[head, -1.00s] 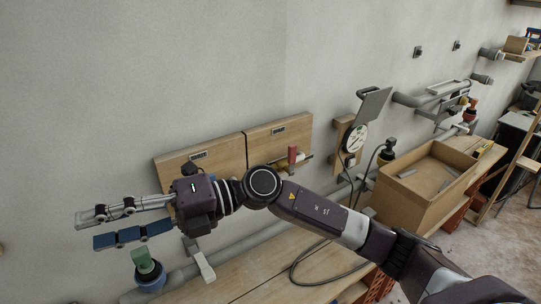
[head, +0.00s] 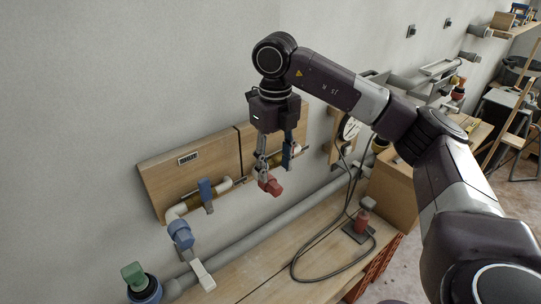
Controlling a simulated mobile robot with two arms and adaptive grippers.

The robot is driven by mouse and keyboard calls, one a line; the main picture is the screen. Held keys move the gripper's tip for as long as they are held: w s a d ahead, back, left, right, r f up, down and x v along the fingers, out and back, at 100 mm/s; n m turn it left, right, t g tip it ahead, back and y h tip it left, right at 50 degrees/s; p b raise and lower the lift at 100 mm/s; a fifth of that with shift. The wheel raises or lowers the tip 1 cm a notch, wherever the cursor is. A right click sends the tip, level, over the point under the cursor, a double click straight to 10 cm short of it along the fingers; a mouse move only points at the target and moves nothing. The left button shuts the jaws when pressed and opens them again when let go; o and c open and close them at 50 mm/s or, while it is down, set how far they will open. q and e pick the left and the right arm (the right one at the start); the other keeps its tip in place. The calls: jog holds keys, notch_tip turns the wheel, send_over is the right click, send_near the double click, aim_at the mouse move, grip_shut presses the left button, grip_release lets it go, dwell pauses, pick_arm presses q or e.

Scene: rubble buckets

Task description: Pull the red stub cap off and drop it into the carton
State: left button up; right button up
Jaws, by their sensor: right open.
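The red stub cap (head: 271,186) is at the lower end of the pipework on the right-hand wooden board, low on the wall. My right gripper (head: 275,168) points down just above the cap. Its fingers are apart, and one overlaps the cap's upper edge in the picture. I cannot tell whether they touch it. My left gripper is not in view.
A blue cap (head: 180,235) on an elbow and a green-topped fitting (head: 134,276) are at the left. A blue lever (head: 205,194) stands on the left board. A dark hose (head: 318,240) curls on the bench beside a small red object (head: 362,219).

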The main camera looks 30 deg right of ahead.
aim_at(274, 184)
notch_tip(274, 184, down, 6)
jog(key=shift+r+p, duration=0.1)
jog(key=shift+p, duration=0.5)
grip_shut()
